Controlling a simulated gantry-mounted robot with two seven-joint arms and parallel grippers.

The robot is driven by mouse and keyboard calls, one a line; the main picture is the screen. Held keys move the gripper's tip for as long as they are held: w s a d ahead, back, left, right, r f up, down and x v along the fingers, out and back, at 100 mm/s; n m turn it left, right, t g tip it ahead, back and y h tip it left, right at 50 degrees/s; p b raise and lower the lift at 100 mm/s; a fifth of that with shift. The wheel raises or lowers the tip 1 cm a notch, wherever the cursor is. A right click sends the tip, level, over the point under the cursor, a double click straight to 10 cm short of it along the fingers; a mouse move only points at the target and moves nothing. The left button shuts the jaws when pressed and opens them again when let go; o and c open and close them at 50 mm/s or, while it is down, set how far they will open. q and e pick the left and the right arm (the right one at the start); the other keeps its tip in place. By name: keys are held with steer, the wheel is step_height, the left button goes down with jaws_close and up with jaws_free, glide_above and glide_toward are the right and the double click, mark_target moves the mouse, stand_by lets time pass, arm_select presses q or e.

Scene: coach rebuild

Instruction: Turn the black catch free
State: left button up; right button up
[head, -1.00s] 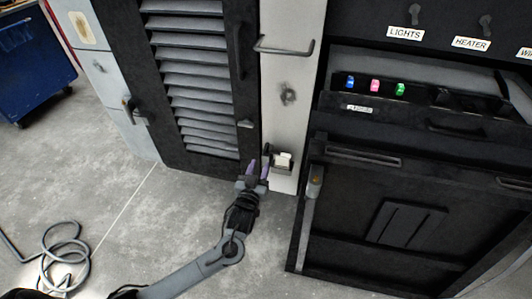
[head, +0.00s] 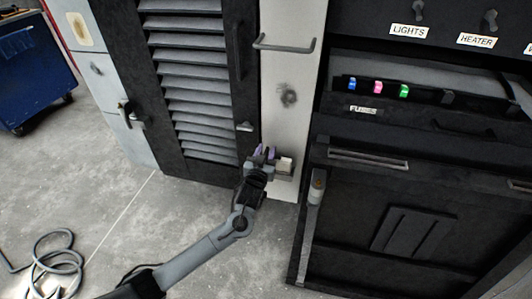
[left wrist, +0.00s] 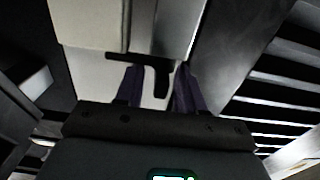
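The black catch (left wrist: 160,72) shows in the left wrist view as a dark bar with a short arm bent toward me, in front of the pale post. My left gripper (left wrist: 157,78) has its two purple fingers apart, one on each side of the bent arm. The arm looks closer to the right finger; I cannot tell if they touch. In the head view the left gripper (head: 264,152) is at the lower part of the pale post (head: 292,70), left of a small white block (head: 285,164), and hides the catch. My right gripper is not in view.
A black louvred door (head: 195,85) stands left of the post. A grey bar handle (head: 284,46) sticks out higher on the post. A black cabinet (head: 410,220) stands to the right. A hose (head: 50,260) lies on the floor, lower left.

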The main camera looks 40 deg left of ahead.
arm_select(q)
steer(key=shift+c, duration=0.3)
jaws_close()
